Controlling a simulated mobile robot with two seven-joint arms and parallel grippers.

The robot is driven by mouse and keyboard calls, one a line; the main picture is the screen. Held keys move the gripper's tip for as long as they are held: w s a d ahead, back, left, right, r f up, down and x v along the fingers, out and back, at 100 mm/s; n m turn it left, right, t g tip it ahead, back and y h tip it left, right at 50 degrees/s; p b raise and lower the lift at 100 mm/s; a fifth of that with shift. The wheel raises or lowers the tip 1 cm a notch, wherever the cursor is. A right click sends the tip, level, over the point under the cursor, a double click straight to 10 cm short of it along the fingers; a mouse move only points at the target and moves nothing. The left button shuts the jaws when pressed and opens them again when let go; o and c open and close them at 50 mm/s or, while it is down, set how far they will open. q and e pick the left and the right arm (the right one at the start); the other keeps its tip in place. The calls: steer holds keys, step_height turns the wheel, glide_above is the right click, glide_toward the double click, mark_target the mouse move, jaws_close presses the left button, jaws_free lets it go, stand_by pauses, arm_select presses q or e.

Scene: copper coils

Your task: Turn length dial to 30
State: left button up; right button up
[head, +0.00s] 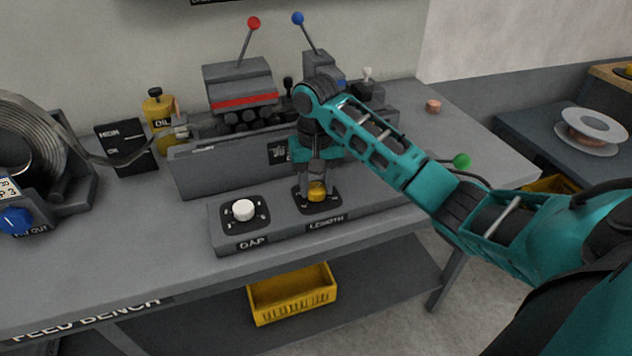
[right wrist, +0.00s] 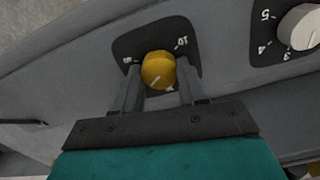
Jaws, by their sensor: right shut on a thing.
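The yellow length dial (head: 317,190) sits on a dark square plate on the sloped grey panel, above the LENGTH label (head: 326,221). My right gripper (head: 316,186) reaches down from above and is shut on the dial. In the right wrist view the dial (right wrist: 158,70) is between the two fingers (right wrist: 159,88). The mark 10 shows at the plate's upper right; other marks are partly hidden by the fingers, so the value pointed at is unclear. My left gripper is not in view.
The white gap dial (head: 243,210) is left of the length dial on the same panel. Behind stands a machine with a red-knobbed lever (head: 253,23) and a blue-knobbed lever (head: 298,18). A green knob (head: 461,160) is near my right forearm. The bench front is clear.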

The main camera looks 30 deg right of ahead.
mark_target(316, 187)
stand_by(0.3)
steer(key=o, duration=1.1)
steer(key=shift+c, duration=0.2)
step_height(316, 187, up, 13)
stand_by(0.5)
